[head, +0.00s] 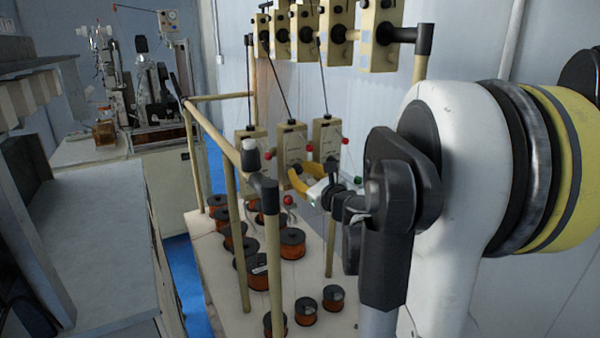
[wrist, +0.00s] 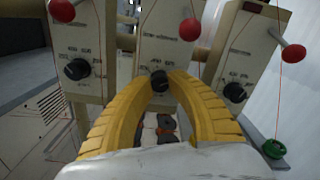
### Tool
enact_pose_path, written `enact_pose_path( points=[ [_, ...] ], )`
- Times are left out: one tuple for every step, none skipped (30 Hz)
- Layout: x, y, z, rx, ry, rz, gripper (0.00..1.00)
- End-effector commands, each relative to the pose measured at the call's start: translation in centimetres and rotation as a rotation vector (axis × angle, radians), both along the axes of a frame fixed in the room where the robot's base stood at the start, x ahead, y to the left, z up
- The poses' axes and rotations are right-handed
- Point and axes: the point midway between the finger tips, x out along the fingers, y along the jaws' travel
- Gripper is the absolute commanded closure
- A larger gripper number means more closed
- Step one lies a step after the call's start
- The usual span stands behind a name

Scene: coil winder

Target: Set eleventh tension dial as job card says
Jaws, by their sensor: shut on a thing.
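Three beige tension boxes stand side by side in the wrist view, each with a black dial low on its face: left dial (wrist: 77,69), middle dial (wrist: 158,81), right dial (wrist: 234,92). The yellow fingers of my gripper (wrist: 158,79) are closed on the middle dial, one to each side. In the head view my gripper (head: 303,180) is at the lower front of the middle box (head: 292,141), partly hiding it. Printed marks surround the dials but are too small to read. I cannot make out a job card.
Red balls (wrist: 190,32) on arms stick out near the boxes, and a green ball (wrist: 274,149) is at right. More boxes (head: 335,32) hang on the upper rail. Copper wire spools (head: 292,243) stand on the bench below, among frame posts (head: 272,265).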

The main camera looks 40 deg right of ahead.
Motion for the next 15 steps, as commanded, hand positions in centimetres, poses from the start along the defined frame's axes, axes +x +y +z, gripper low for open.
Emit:
enact_pose_path(
  points=[
    [-0.01,0.01,-0.01,-0.004,0.001,0.000,1.00],
    [-0.01,0.01,-0.01,-0.007,0.002,0.000,1.00],
    [-0.01,0.01,-0.01,-0.013,0.003,0.000,1.00],
    [-0.01,0.00,-0.02,-0.018,0.004,0.000,1.00],
    [-0.02,0.01,-0.02,-0.026,0.006,0.000,1.00],
    [-0.02,0.01,-0.04,-0.040,0.010,0.000,1.00],
    [-0.02,0.01,-0.04,-0.051,0.012,0.000,1.00],
    [-0.02,0.01,-0.04,-0.063,0.015,0.000,1.00],
    [-0.03,0.02,-0.05,-0.084,0.020,0.000,1.00],
    [-0.03,0.02,-0.06,-0.101,0.024,0.000,1.00],
    [-0.03,0.02,-0.06,-0.119,0.028,0.000,1.00],
    [-0.03,0.02,-0.07,-0.147,0.035,0.000,1.00],
    [-0.03,0.01,-0.07,-0.169,0.041,0.000,1.00],
    [-0.03,0.02,-0.08,-0.193,0.046,0.000,1.00],
    [-0.03,0.02,-0.08,-0.226,0.054,0.000,1.00]
  ],
)
